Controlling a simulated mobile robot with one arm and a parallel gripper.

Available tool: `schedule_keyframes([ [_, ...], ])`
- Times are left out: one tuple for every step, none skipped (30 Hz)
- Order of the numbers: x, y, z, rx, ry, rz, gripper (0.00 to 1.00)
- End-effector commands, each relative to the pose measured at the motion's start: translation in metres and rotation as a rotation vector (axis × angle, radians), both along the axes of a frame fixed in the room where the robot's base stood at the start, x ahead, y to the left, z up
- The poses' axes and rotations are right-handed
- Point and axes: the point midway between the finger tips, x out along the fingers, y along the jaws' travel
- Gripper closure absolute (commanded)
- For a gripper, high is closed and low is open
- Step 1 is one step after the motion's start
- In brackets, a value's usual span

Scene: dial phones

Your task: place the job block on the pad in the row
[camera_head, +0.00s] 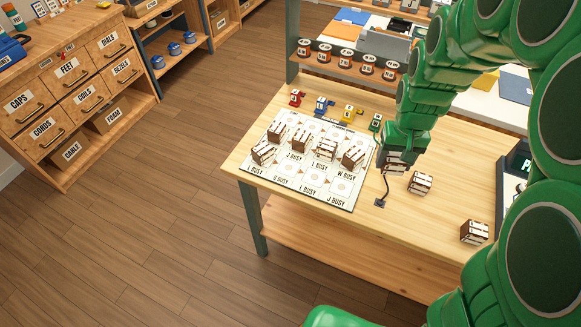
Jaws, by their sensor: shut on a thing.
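My green gripper (402,150) points down just right of the white board and is shut on a brown-and-white block (397,167). The gripper hides the block's top. A dark cord hangs below it to a small dark piece (380,203) near the table top. The white board (268,172) has rows of printed pads with words such as "J BUSY" and "W BUSY". Several similar blocks stand on it, including one at the left (263,153) and one at the right (354,157). The front row of pads (311,181) looks bare.
Two more brown-and-white blocks stand on the table (450,188): one near the gripper (420,183), one farther right (474,232). Small red (297,98), blue (321,105), yellow (349,112) and green (375,122) phones line the board's back edge. A dark-framed panel (511,190) stands at right.

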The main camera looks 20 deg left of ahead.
Motion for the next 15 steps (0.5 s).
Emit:
schedule_keyframes([
  [-0.005, 0.012, 0.000, 0.000, 0.000, 0.027, 0.70],
  [-0.007, 0.018, 0.001, 0.000, 0.000, 0.040, 0.70],
  [-0.011, 0.027, 0.001, 0.000, 0.000, 0.059, 0.70],
  [-0.013, 0.032, 0.001, 0.000, -0.001, 0.072, 0.70],
  [-0.016, 0.039, 0.001, 0.000, 0.000, 0.086, 0.70],
  [-0.020, 0.047, 0.002, 0.000, -0.001, 0.104, 0.70],
  [-0.023, 0.053, 0.002, 0.000, 0.000, 0.118, 0.70],
  [-0.026, 0.058, 0.002, 0.000, -0.001, 0.131, 0.70],
  [-0.031, 0.067, 0.002, 0.001, -0.001, 0.149, 0.70],
  [-0.034, 0.072, 0.002, 0.000, 0.000, 0.162, 0.70],
  [-0.038, 0.078, 0.003, 0.001, -0.001, 0.177, 0.70],
  [-0.042, 0.085, 0.003, 0.002, -0.001, 0.194, 0.70],
  [-0.046, 0.091, 0.003, 0.002, -0.001, 0.208, 0.70],
  [-0.049, 0.097, 0.003, 0.002, -0.001, 0.221, 0.70],
  [-0.054, 0.104, 0.003, 0.002, -0.001, 0.240, 0.70],
])
